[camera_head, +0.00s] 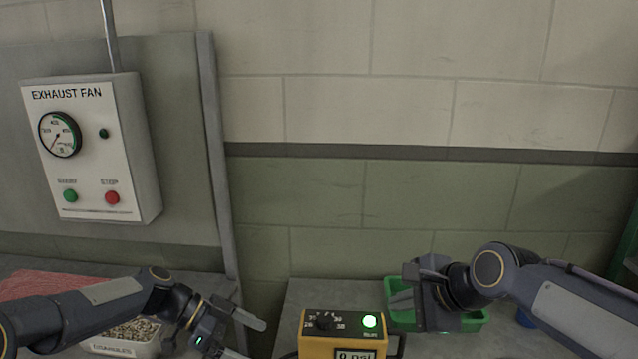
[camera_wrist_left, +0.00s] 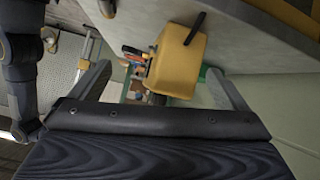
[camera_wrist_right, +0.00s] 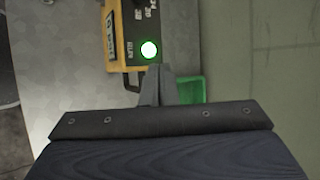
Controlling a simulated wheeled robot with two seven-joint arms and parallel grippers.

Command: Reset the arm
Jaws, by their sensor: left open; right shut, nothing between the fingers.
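My right gripper (camera_head: 403,298) is shut and empty, pointing left in front of the green tray at the bench's right side. Its closed fingers (camera_wrist_right: 160,85) show in the right wrist view, overlapping the yellow unit's green-light corner in the picture; I cannot tell the gap. My left gripper (camera_head: 250,340) is open and empty at the bottom, left of the yellow unit. Its spread fingers (camera_wrist_left: 163,85) show in the left wrist view with nothing between them. Both forearms are bent inward.
A yellow control unit (camera_head: 315,346) with a dial, lit green lamp and "0 psi" display stands on the bench. A green tray (camera_head: 470,326) is behind my right gripper. A white bin (camera_head: 120,347) and red cloth (camera_head: 50,284) are left. An exhaust fan panel (camera_head: 95,150) hangs upper left.

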